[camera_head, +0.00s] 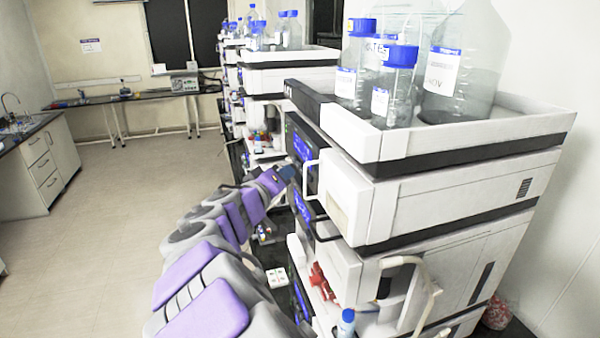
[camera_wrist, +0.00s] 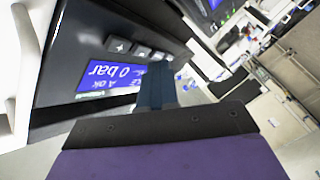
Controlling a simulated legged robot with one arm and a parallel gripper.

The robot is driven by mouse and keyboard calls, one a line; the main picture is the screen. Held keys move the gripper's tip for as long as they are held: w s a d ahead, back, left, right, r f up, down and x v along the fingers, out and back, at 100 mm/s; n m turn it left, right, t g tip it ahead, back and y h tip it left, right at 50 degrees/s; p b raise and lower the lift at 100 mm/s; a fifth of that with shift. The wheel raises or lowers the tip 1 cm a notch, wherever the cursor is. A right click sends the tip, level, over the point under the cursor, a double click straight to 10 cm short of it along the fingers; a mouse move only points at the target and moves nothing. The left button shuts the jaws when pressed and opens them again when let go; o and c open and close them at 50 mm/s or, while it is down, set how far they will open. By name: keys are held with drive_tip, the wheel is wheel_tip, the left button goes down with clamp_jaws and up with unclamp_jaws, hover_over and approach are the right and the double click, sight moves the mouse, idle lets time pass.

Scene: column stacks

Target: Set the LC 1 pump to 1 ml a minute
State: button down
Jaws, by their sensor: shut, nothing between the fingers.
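My gripper (camera_wrist: 158,70) is shut and empty, with its dark blue fingertips at a black pump panel (camera_wrist: 75,45). The panel has a lit blue display (camera_wrist: 108,75), seen upside down, which reads "0 bar" with smaller text partly legible. A row of small grey buttons (camera_wrist: 140,51) runs beside the display, and the fingertips are by the end of this row. I cannot tell whether they touch a button. In the head view my gripper (camera_head: 284,173) reaches the front of the near stack, by its blue displays (camera_head: 302,147). No LC 1 label is readable.
The near stack carries a white tray (camera_head: 470,135) of blue-capped bottles (camera_head: 397,80). A white handle or tube (camera_head: 415,265) sticks out lower down. More stacks (camera_head: 285,75) stand behind. Open floor (camera_head: 90,220) lies left, with a cabinet (camera_head: 45,165) beyond.

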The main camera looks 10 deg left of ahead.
drive_tip(key=shift+a, duration=0.1)
drive_tip(key=s+a, duration=0.1)
drive_tip(key=a, duration=0.1)
drive_tip(key=s+a, duration=0.1)
drive_tip(key=a, duration=0.1)
drive_tip(key=shift+s, duration=0.35)
drive_tip(key=shift+a, duration=0.1)
idle(2.5)
drive_tip(key=a+n+g+p, duration=0.1)
drive_tip(key=s+a+n+g, duration=0.1)
drive_tip(key=g, duration=0.1)
drive_tip(key=a+n+g+p, duration=0.1)
drive_tip(key=shift+s+a+r+g+p, duration=0.1)
drive_tip(key=shift+s+a+g+p, duration=0.15)
drive_tip(key=shift+g+p, duration=0.1)
drive_tip(key=shift+d, duration=0.15)
idle(0.3)
drive_tip(key=w+d, duration=0.4)
drive_tip(key=d, duration=0.3)
drive_tip(key=shift+w+d+b, duration=0.15)
drive_tip(key=shift+w+b, duration=0.15)
